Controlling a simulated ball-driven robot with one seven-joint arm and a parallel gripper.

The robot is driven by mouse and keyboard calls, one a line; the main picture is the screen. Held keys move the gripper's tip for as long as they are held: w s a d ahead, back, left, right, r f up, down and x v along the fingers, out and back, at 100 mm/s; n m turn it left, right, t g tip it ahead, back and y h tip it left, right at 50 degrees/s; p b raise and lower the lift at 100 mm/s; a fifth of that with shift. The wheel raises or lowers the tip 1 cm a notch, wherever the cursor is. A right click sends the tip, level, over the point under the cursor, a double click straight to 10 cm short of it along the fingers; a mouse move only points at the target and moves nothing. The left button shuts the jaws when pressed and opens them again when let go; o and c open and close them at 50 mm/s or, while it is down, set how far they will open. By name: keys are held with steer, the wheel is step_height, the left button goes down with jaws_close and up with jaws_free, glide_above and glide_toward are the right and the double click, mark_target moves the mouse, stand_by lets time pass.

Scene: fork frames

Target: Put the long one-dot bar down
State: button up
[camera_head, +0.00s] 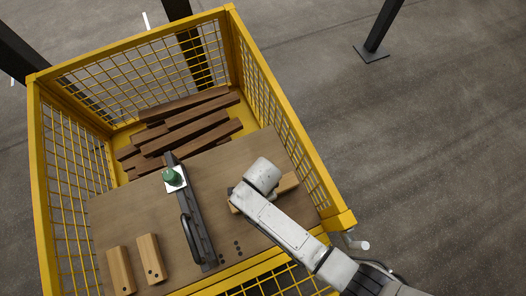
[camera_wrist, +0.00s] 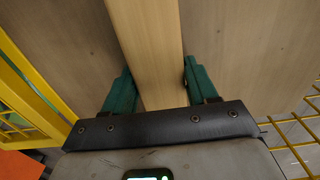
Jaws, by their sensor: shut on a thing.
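My gripper (camera_wrist: 157,78) is shut on a long pale wooden bar (camera_wrist: 146,40), with one green finger on each side of it. In the head view the bar (camera_head: 288,183) lies across the right part of the wooden board (camera_head: 135,205), and its middle is hidden under my arm. I cannot tell whether the bar touches the board or is just above it. No dot shows on the visible part of the bar.
Two shorter pale bars with dark dots, a left one (camera_head: 120,270) and a right one (camera_head: 151,258), lie at the board's front left. A dark rail with a handle (camera_head: 191,222) and a green knob (camera_head: 171,175) crosses the board. Brown planks (camera_head: 190,125) fill the yellow cage (camera_head: 240,50) behind.

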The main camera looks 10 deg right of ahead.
steer(key=shift+f, duration=0.15)
steer(key=o, duration=1.2)
step_height(320, 180, up, 12)
steer(key=p, duration=0.3)
steer(key=shift+r, duration=0.2)
